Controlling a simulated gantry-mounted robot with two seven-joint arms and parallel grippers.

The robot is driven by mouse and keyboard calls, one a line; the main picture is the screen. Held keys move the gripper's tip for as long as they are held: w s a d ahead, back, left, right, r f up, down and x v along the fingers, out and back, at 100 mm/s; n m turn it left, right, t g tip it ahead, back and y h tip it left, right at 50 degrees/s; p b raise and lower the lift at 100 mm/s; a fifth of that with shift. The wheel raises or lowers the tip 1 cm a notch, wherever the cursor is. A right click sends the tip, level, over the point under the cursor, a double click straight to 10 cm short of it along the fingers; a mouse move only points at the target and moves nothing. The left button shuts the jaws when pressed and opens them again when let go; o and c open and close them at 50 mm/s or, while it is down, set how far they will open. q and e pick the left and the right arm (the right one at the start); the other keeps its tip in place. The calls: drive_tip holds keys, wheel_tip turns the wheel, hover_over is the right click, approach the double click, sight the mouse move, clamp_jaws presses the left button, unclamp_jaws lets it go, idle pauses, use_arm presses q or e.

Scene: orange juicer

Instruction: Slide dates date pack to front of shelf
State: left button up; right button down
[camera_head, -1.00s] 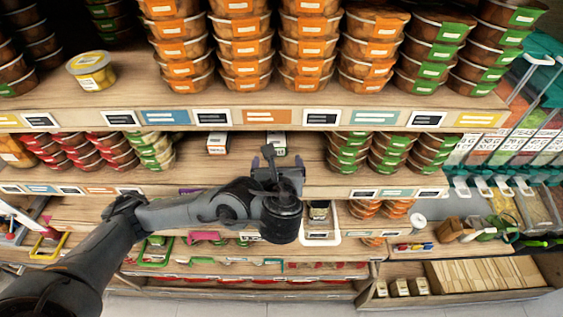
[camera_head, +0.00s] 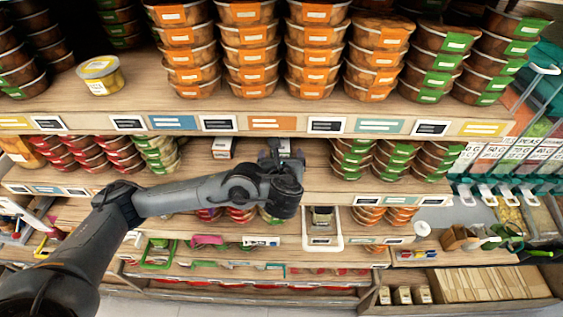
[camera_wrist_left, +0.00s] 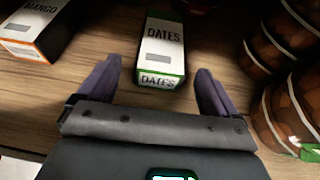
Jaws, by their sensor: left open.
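The dates pack (camera_wrist_left: 162,52) is a small white and black box with green edges, lying on the wooden shelf in the left wrist view. My left gripper (camera_wrist_left: 155,85) is open, with one dark finger on each side of the pack's near end. The fingers do not appear to touch it. In the head view, my left gripper (camera_head: 280,153) reaches into the middle shelf, and the dates pack is mostly hidden there behind the gripper. My right gripper is not in view.
A mango box (camera_wrist_left: 35,28) lies to the left on the same shelf. Stacked tubs with green labels (camera_head: 352,155) stand to the right. The upper shelf edge (camera_head: 270,124) with price tags runs above the arm. Shelf space between the mango box and dates pack is bare.

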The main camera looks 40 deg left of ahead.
use_arm(q)
drive_tip(key=shift+x, duration=1.4)
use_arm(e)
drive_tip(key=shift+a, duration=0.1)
